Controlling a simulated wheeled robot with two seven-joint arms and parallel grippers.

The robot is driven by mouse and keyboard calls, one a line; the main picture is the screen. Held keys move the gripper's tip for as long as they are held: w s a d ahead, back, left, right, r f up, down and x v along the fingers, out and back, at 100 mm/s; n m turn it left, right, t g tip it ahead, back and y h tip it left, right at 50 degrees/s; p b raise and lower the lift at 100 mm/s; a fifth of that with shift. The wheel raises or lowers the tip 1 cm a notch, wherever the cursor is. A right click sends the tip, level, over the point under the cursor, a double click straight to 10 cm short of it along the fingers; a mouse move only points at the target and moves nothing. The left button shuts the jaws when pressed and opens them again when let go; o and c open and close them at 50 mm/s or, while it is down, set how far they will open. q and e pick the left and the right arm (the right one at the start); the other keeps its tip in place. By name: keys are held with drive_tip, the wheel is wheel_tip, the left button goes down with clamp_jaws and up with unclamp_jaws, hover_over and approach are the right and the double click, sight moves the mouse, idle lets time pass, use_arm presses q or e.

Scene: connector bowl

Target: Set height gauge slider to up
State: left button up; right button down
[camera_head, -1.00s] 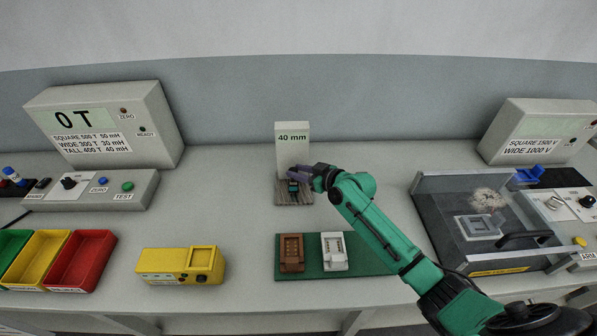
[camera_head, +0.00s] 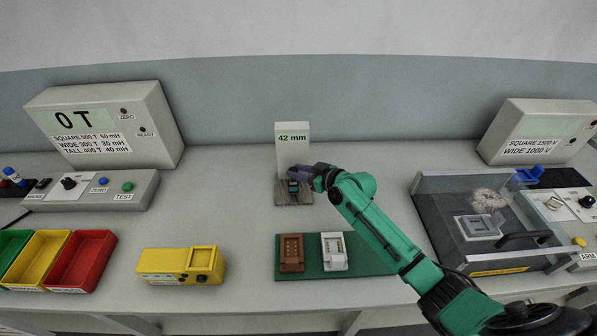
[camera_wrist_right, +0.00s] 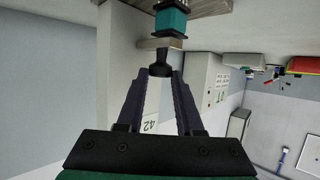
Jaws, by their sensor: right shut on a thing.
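The height gauge (camera_head: 292,148) is a pale upright block reading 42 mm, standing on a grey base (camera_head: 294,197) at the back middle of the bench. The fingers partly cover the slider in the head view. My left gripper is not in view.
A green mat (camera_head: 362,262) with a brown part (camera_head: 291,252) and a white part (camera_head: 334,250) lies in front of the gauge. A yellow box (camera_head: 160,264) stands left, a clear-lidded tester (camera_head: 480,215) right. Bench around the gauge's left is clear.

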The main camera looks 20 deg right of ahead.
wheel_tip(320, 180, up, 3)
drive_tip(key=shift+r+p, duration=0.15)
drive_tip(key=shift+p, duration=0.8)
drive_tip(key=c, duration=0.5)
unclamp_jaws()
drive_tip(key=shift+c, duration=0.2)
drive_tip(key=b+v, duration=0.3)
drive_tip(key=v, duration=1.1)
drive_tip(key=shift+s, duration=0.25)
drive_tip(key=shift+d+r, duration=0.1)
